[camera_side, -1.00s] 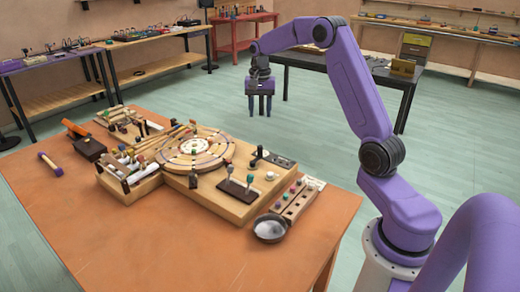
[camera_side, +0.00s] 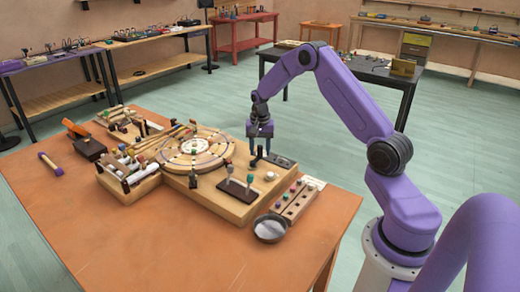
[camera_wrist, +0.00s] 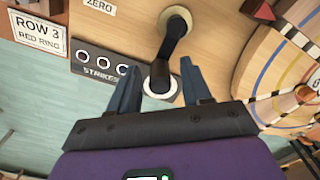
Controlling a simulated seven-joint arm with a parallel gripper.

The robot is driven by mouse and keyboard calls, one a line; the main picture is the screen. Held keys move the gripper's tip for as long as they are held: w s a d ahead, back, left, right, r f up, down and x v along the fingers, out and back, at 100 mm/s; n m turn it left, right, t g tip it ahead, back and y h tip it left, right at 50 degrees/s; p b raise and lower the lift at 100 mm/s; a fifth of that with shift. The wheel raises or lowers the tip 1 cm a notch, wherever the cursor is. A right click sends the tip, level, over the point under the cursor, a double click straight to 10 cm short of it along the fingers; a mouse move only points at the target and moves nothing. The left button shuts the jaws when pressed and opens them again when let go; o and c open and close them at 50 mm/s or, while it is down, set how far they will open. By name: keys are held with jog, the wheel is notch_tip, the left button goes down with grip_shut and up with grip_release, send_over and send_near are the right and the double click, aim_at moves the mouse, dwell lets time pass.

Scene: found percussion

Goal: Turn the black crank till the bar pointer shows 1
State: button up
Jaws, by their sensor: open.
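The black crank (camera_side: 257,156) stands on the right part of the wooden board (camera_side: 225,205) in the side view. My gripper (camera_side: 260,152) hangs right over the crank, pointing down. In the wrist view my gripper's (camera_wrist: 156,78) fingers are apart, and the crank's lower end appears between them; I cannot tell whether they touch it. The round dial (camera_side: 196,148) has coloured rings. I cannot make out the bar pointer or its reading.
A dark "STRIKES" panel (camera_wrist: 100,60) with round holes lies beside the crank, near a "ROW 3 RED RING" label (camera_wrist: 37,33). Levers on a dark base (camera_side: 239,189), a block with coloured pegs (camera_side: 298,199) and a metal bowl (camera_side: 270,228) stand nearby. The table's front is clear.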

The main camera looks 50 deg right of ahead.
jog(key=shift+f, duration=0.1)
grip_shut()
jog(key=shift+w, duration=0.15)
jog(key=n, duration=0.2)
jog(key=w+n, duration=0.2)
jog(key=n, duration=0.1)
jog(key=shift+a+n, duration=0.3)
jog(key=shift+a, duration=0.05)
jog(key=n, duration=0.1)
jog(key=w+a+n, duration=0.1)
jog(key=n, duration=0.1)
jog(key=shift+w+n, duration=0.1)
jog(key=shift+n, duration=0.2)
jog(key=n, duration=0.2)
jog(key=w+a+n, duration=0.1)
jog(key=n, duration=0.1)
jog(key=shift+a, duration=0.2)
jog(key=shift+w+a+n, duration=0.1)
jog(key=shift+a+n, duration=0.3)
jog(key=shift+n, duration=0.75)
jog(key=shift+a+n, duration=0.35)
jog(key=shift+n, duration=0.8)
